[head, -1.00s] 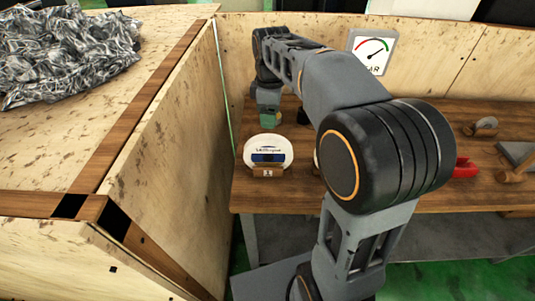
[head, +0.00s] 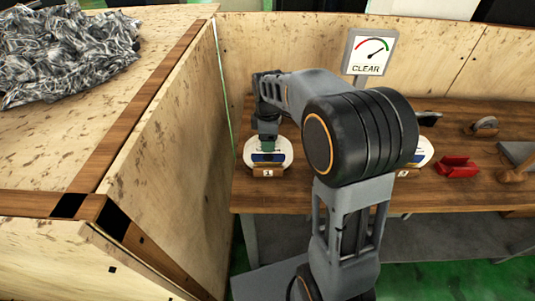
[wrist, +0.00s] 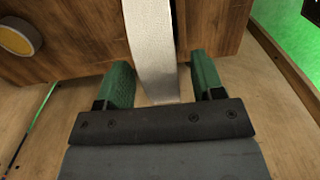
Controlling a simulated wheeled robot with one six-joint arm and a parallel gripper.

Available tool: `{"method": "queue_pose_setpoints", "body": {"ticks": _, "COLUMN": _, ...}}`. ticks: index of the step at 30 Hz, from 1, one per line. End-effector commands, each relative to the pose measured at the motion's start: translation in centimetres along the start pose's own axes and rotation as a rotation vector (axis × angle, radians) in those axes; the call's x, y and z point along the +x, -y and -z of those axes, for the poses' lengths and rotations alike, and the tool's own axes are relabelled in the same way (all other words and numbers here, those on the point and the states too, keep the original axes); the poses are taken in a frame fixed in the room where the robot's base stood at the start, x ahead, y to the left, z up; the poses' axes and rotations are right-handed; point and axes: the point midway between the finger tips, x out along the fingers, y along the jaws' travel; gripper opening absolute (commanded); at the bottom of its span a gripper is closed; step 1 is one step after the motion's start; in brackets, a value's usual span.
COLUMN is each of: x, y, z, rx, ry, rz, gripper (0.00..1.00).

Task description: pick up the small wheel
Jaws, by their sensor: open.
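A white wheel (head: 281,153) with a dark blue label stands upright in a wooden holder (head: 268,172) marked 1, at the left of the bench. My gripper (head: 267,146) is at its top and hides part of it. In the wrist view, the wheel's pale rim (wrist: 152,45) passes between the two green fingers of my open gripper (wrist: 162,82), with a gap visible on each side. A second white wheel (head: 425,152) stands further right, mostly hidden behind my arm. I cannot tell from the labels which wheel is the small one.
A wooden panel (head: 170,150) borders the bench (head: 440,198) on the left. A gauge sign (head: 371,52) reading CLEAR stands behind. A red block (head: 458,167), a small grey disc piece (head: 485,126) and a wooden-handled tool (head: 515,172) lie to the right. Tangled metal shavings (head: 65,50) lie far left.

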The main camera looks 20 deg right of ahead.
Motion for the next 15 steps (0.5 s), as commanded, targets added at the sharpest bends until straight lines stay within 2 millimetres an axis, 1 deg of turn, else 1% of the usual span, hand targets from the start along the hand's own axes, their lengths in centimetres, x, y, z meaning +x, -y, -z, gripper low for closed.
{"method": "queue_pose_setpoints", "body": {"ticks": 3, "x": 1.6, "y": 0.1, "z": 0.0, "rx": 0.0, "ry": 0.001, "rz": 0.002, "gripper": 0.62}}
{"method": "queue_pose_setpoints", "body": {"ticks": 6, "x": 2.4, "y": 0.1, "z": 0.0, "rx": 0.0, "ry": 0.001, "rz": 0.002, "gripper": 0.62}}
{"method": "queue_pose_setpoints", "body": {"ticks": 9, "x": 2.8, "y": 0.1, "z": 0.0, "rx": 0.001, "ry": 0.0, "rz": 0.0, "gripper": 0.62}}
{"method": "queue_pose_setpoints", "body": {"ticks": 15, "x": 2.8, "y": 0.1, "z": 0.0, "rx": 0.001, "ry": 0.0, "rz": -0.001, "gripper": 0.62}}
